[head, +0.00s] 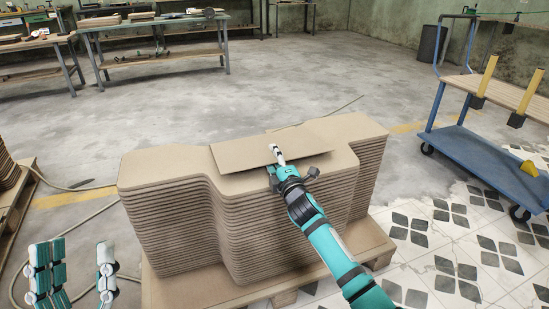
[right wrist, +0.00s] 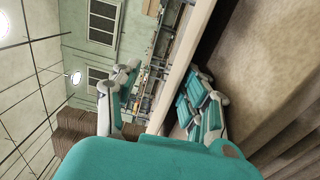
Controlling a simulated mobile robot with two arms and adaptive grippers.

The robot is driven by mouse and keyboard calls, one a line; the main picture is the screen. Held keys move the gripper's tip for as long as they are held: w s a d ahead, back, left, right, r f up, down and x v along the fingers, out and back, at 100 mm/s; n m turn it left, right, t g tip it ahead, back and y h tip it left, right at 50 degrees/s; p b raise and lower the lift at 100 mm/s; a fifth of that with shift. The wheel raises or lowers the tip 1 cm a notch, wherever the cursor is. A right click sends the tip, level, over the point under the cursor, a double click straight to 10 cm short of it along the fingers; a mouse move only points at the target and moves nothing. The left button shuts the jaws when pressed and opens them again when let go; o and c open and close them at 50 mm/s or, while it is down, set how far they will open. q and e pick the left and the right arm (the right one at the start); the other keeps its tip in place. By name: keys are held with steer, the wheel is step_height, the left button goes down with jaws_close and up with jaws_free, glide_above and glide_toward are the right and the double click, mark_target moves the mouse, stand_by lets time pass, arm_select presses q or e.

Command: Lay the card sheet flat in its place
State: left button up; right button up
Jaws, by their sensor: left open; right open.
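The card sheet (head: 240,152) is a thin tan rectangle lying across the top of the stack of curved boards (head: 165,165). My right gripper (head: 278,158) is at the sheet's near edge, with its arm coming in from the lower right. In the right wrist view its teal fingers (right wrist: 165,98) stand apart, and a pale strip runs between them. I cannot tell whether they touch the sheet. My left gripper (head: 78,262) is open and empty at the lower left, in front of the stack and apart from it.
The stack stands on a wooden pallet (head: 367,244). Another pallet with boards (head: 8,172) is at the left edge. A blue trolley (head: 490,160) stands at the right. Workbenches (head: 155,27) line the back.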

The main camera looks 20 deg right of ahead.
steer(key=shift+r+p, duration=0.1)
steer(key=shift+p, duration=0.65)
steer(key=shift+g, duration=0.3)
steer(key=shift+w+r+p, duration=0.1)
steer(key=shift+p, duration=0.8)
arm_select(q)
steer(key=shift+w+a+f+g+y+p, duration=0.3)
steer(key=shift+w+f+g+y, duration=0.95)
steer(key=shift+f+g, duration=2.3)
steer(key=shift+w+a+f+g+y+p, duration=0.3)
steer(key=shift+w+f+g+y, duration=1.15)
steer(key=shift+f, duration=3.3)
arm_select(e)
steer(key=shift+g, duration=0.3)
steer(key=shift+p, duration=0.5)
steer(key=shift+w+p, duration=0.1)
steer(key=shift+p, duration=0.2)
steer(key=shift+r, duration=0.1)
steer(key=shift+g+p, duration=0.3)
steer(key=shift+p, duration=0.5)
arm_select(q)
steer(key=s+a+f+n+g+y, duration=0.1)
steer(key=s+a+f+g, duration=0.4)
steer(key=s+f+g, duration=0.7)
steer(key=shift+s+a+g+y+p, duration=0.2)
steer(key=shift+s+g+y+p, duration=0.25)
steer(key=shift+s, duration=0.65)
